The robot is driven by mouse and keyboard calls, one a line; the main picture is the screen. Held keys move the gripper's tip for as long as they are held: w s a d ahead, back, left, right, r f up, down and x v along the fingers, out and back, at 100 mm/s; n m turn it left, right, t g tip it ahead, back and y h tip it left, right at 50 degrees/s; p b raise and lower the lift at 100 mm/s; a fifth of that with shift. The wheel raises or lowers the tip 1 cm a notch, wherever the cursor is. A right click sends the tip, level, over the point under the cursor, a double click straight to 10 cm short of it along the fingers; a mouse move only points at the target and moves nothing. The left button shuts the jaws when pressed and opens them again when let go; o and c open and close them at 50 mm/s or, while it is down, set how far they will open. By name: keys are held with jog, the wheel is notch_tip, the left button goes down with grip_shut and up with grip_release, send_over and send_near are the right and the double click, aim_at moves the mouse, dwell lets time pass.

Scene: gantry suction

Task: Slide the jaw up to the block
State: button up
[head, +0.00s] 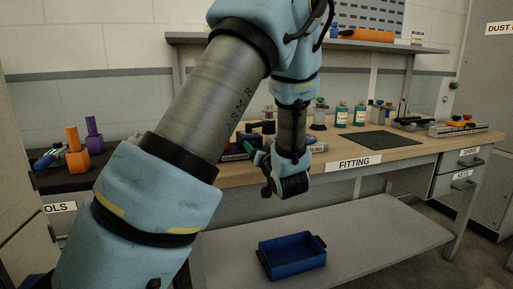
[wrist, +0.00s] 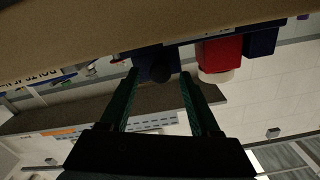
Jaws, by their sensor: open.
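My gripper (head: 255,152) is at the bench's front edge in the head view, partly hidden by my arm. In the wrist view, which looks upside down, its two green fingers (wrist: 159,74) are apart. A dark blue block-like part (wrist: 155,60) with a round dark knob shows between and beyond the fingertips; I cannot tell whether they touch it. A red part (wrist: 220,52) with a white round end is beside it, and another dark blue part (wrist: 261,38) is further right. Which of these is the jaw or the block is unclear. A grey rail-like fixture (head: 460,128) lies at the bench's right end.
The wooden bench (head: 408,150) carries a dark green mat (head: 361,140) and teal-labelled bottles (head: 341,116). Orange (head: 76,153) and purple (head: 94,137) handled pieces stand at left. A blue tray (head: 293,257) sits on the lower shelf (head: 370,232). A shelf (head: 410,47) runs above the bench.

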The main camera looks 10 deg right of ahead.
jog(key=shift+w, duration=0.2)
grip_shut()
dwell(0.4)
dwell(1.0)
